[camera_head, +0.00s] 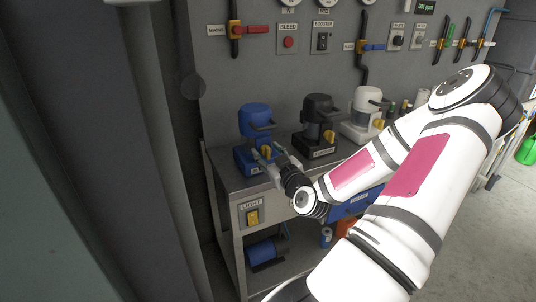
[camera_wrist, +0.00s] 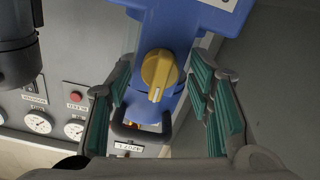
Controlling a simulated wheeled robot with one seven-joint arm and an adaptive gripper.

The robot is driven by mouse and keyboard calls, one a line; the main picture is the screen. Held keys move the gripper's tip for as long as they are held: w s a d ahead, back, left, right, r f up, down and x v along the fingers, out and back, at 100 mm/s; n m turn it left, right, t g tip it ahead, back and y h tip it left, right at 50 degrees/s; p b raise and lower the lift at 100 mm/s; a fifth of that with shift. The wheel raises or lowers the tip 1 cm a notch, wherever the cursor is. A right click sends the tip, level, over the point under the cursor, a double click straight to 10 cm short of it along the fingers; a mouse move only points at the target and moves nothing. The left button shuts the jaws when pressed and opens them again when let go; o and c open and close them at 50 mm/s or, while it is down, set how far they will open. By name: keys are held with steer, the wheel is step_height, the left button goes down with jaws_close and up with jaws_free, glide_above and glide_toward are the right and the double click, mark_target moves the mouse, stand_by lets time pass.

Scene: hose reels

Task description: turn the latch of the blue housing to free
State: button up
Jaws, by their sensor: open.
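The blue housing (camera_head: 254,117) stands at the left end of the bench in the head view, and its blue body (camera_wrist: 185,45) fills the upper middle of the wrist view. Its yellow latch (camera_wrist: 158,70) is a round knob with a pointed handle, facing the wrist camera; it is small in the head view (camera_head: 266,152). My gripper (camera_head: 268,160) is in front of the blue housing. In the wrist view my gripper (camera_wrist: 161,78) is open, with one green-padded finger on each side of the latch and visible gaps between. Contact with the housing cannot be told.
A black housing (camera_head: 318,110) and a white housing (camera_head: 366,103) stand to the right on the bench. A yellow light switch (camera_head: 252,217) is on the bench front. The wall panel behind carries a red-handled valve (camera_head: 257,29), switches and gauges. A dark unit shows left in the wrist view (camera_wrist: 16,50).

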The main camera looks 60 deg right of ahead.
jaws_close()
steer(key=shift+m, duration=0.3)
steer(key=m+p, duration=0.3)
steer(key=shift+r, duration=0.15)
steer(key=m+p, duration=0.4)
steer(key=m, duration=0.1)
steer(key=shift+s+d+m, duration=0.1)
steer(key=shift+s+m, duration=0.05)
steer(key=shift+m, duration=0.25)
steer(key=m+p, duration=0.3)
steer(key=m, duration=0.1)
steer(key=shift+m, duration=0.3)
steer(key=shift+d+f+m+p, duration=0.1)
steer(key=shift+f+m+p, duration=0.05)
steer(key=shift+m+p, duration=0.75)
steer(key=shift+f+m+p, duration=0.1)
steer(key=shift+m+p, duration=0.55)
steer(key=shift+m, duration=0.45)
